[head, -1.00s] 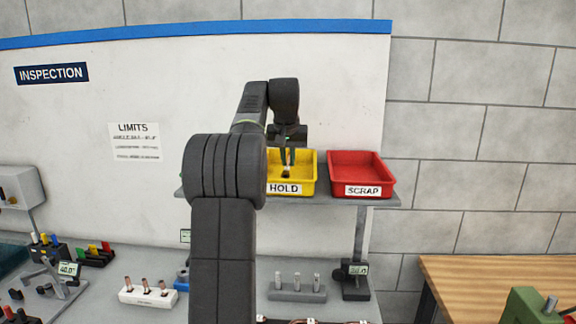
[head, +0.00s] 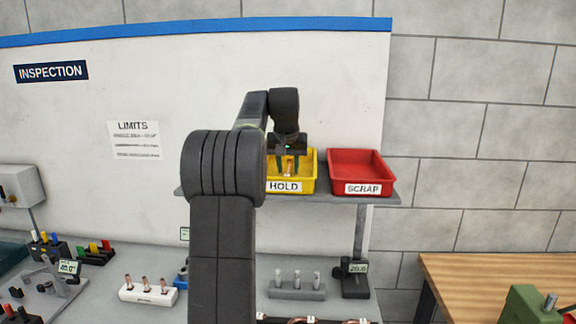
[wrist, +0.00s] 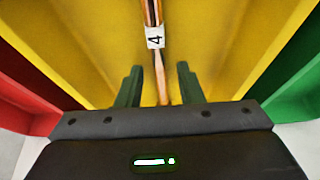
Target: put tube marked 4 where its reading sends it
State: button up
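The copper tube with a white tag marked 4 (wrist: 155,38) lies in the yellow HOLD bin (wrist: 85,45). In the head view the tube (head: 289,167) shows as a small copper piece inside the HOLD bin (head: 307,172). My gripper (wrist: 160,82) is open above the bin, with its green fingers on either side of the tube's lower end and a gap on each side. In the head view my gripper (head: 288,163) is over the HOLD bin. Part of the bin is hidden behind my arm.
The red SCRAP bin (head: 360,165) stands right of HOLD on the grey shelf (head: 384,198). A green bin (wrist: 290,85) shows in the wrist view. A LIMITS sheet (head: 135,140) hangs on the wall. Racks and gauges stand on the bench below.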

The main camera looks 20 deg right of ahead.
jog(key=shift+r, duration=0.3)
jog(key=v, duration=1.2)
jog(key=shift+w, duration=0.1)
jog(key=x, duration=1.2)
jog(key=shift+f, duration=0.45)
jog(key=shift+r, duration=0.55)
jog(key=shift+f, duration=0.1)
